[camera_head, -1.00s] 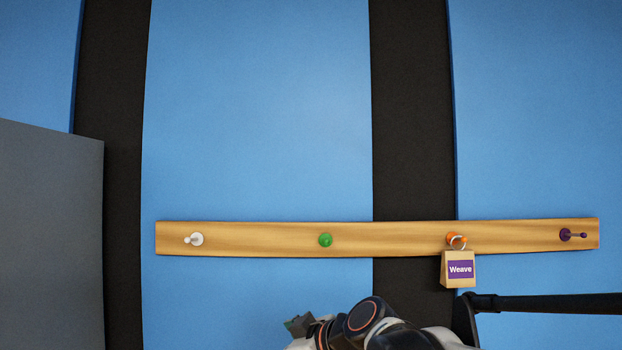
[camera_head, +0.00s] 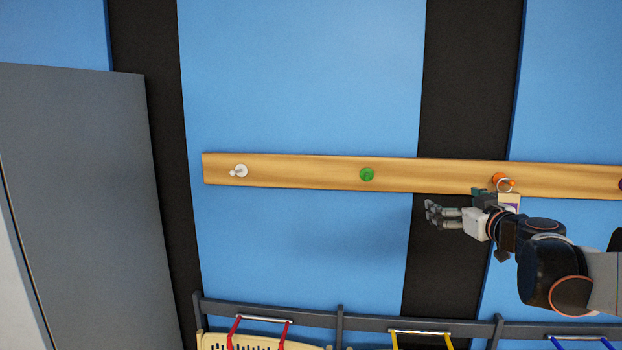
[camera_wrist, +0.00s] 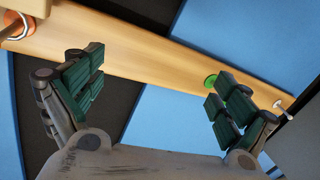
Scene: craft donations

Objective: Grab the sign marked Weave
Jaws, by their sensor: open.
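The sign marked Weave (camera_head: 509,198) hangs by a ring from the orange peg (camera_head: 497,179) on the wooden rail. My arm covers most of it in the head view; only its tan top and a bit of purple show. My gripper (camera_head: 434,213) is open and empty, left of the sign and a little below the rail, fingers pointing left. In the wrist view the open fingers (camera_wrist: 155,88) have the rail and wall beyond them. The orange peg and ring (camera_wrist: 16,27) show at the upper left there, outside the fingers; the sign's label is not visible.
The wooden rail (camera_head: 300,172) also carries a white peg (camera_head: 239,171), a green peg (camera_head: 367,174) and a dark peg at the right edge. A dark lower rack (camera_head: 270,311) holds hanging baskets. A grey panel (camera_head: 80,170) stands at left.

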